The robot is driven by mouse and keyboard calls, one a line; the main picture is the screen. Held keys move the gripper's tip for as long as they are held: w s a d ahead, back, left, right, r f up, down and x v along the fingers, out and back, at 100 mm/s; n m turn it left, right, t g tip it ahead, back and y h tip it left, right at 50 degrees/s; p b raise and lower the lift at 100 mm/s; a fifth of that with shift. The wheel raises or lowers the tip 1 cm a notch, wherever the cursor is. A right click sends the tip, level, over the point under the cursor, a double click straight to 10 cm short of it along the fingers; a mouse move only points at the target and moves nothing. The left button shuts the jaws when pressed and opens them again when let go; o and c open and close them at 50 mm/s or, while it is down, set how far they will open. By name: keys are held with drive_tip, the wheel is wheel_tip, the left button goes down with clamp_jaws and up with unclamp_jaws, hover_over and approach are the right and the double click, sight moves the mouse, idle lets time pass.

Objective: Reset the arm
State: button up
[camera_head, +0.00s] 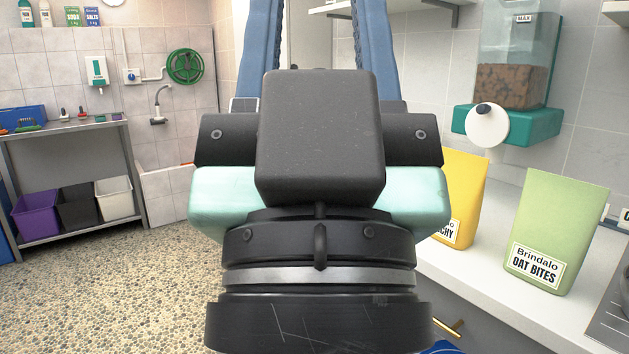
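My gripper (318,40) fills the middle of the head view, seen from behind and pointing away from me. Its two blue fingers stand well apart, with only background showing in the gap between them. The fingertips are cut off by the top edge of the picture. I see nothing held between the visible parts of the fingers. My dark wrist and a mint-green part of my arm hide much of the centre.
On the right, a white counter (500,310) holds a yellow bag (465,190) and a green bag (555,235), below a teal kibble dispenser (525,120). A metal shelf (75,125) with bins stands left. The pebbled floor (110,290) between is clear.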

wheel_tip(320, 180, up, 27)
drive_tip(key=p, duration=2.4)
drive_tip(key=shift+w+a, duration=0.15)
drive_tip(key=shift+a, duration=0.05)
